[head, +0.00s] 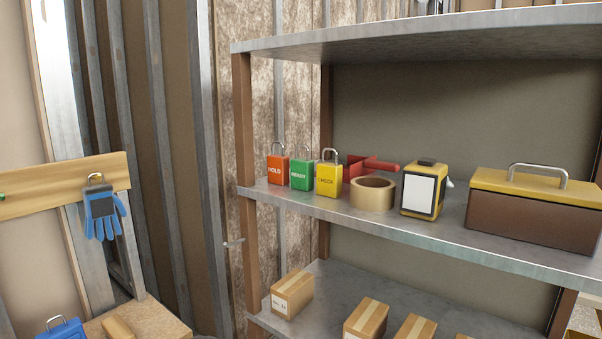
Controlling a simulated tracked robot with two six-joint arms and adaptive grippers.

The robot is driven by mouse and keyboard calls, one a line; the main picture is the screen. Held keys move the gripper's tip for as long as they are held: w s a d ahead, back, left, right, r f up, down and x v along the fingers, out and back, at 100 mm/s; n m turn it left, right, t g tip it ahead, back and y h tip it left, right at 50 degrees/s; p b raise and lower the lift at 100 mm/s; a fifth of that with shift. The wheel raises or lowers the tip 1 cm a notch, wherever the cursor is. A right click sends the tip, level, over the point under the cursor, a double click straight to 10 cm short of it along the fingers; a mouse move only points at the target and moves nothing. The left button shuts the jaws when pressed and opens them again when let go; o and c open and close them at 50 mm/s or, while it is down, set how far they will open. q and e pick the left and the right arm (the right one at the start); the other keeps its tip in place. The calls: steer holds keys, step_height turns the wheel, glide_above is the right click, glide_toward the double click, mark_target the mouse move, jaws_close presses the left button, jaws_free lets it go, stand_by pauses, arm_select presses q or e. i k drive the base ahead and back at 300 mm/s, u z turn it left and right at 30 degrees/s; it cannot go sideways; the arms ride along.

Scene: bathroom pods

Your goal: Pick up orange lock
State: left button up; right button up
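The orange lock (277,171) is a padlock with a metal shackle and the word HOLD on its front. It stands upright at the left end of the middle metal shelf (420,227). A green padlock (302,175) marked READY stands close to its right, and a yellow padlock (328,179) marked CHECK stands to the right of that. Neither of my grippers shows in the head view.
Right of the locks are a tape roll (372,194), a red tool (370,164), a yellow-black device (423,190) and a toolbox (536,206). A brown post (245,150) stands left of the orange lock. Cardboard boxes (292,293) sit below. Blue gloves (103,215) hang left.

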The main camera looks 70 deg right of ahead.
mark_target(277, 164)
steer(key=z, duration=1.3)
steer(key=i, duration=0.5)
steer(key=u, duration=0.05)
